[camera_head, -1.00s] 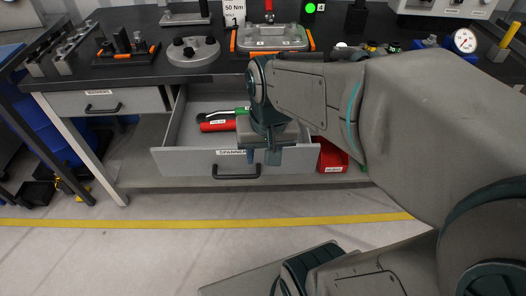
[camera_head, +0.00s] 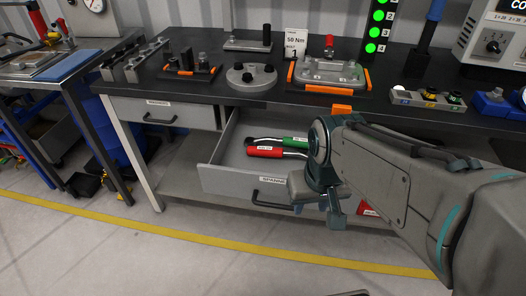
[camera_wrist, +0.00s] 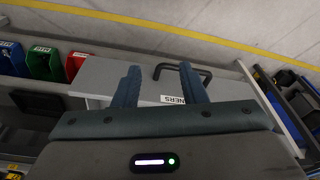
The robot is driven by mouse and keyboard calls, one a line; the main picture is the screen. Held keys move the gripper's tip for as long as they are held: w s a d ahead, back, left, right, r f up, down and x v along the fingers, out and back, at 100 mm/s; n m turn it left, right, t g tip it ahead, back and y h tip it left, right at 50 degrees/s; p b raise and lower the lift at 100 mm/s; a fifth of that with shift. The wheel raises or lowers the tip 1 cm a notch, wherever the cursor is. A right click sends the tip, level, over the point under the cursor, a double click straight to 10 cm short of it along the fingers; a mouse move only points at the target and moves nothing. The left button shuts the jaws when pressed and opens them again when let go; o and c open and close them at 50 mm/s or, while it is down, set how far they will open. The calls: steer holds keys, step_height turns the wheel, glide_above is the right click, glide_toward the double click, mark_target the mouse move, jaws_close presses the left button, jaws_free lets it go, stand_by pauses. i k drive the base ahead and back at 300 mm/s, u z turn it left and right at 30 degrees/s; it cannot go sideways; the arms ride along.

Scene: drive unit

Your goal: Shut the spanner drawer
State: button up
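The spanner drawer (camera_head: 228,181) is pulled out under the bench in the head view. Its black bar handle (camera_head: 272,202) and label are on its grey front. A red-handled tool (camera_head: 264,151) and a green-handled tool (camera_head: 295,142) lie inside. My gripper (camera_head: 336,218) is at the right part of the drawer front, right of the handle, and hides that end. In the wrist view the two fingers of my gripper (camera_wrist: 160,85) are apart with nothing between them, over the drawer front near the label (camera_wrist: 172,99) and handle (camera_wrist: 183,70). Contact with the drawer cannot be told.
A closed drawer (camera_head: 160,113) is left of the open one. The dark bench top (camera_head: 213,70) holds fixtures. Red (camera_wrist: 74,66), green (camera_wrist: 45,62) and blue (camera_wrist: 12,58) bins stand beside the drawer. Floor with a yellow line (camera_head: 215,238) is clear in front.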

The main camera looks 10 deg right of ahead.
mark_target(229, 172)
steer(key=u, duration=0.55)
steer(key=k, duration=1.3)
steer(key=z, duration=0.05)
steer(key=i, duration=0.6)
steer(key=z, duration=0.5)
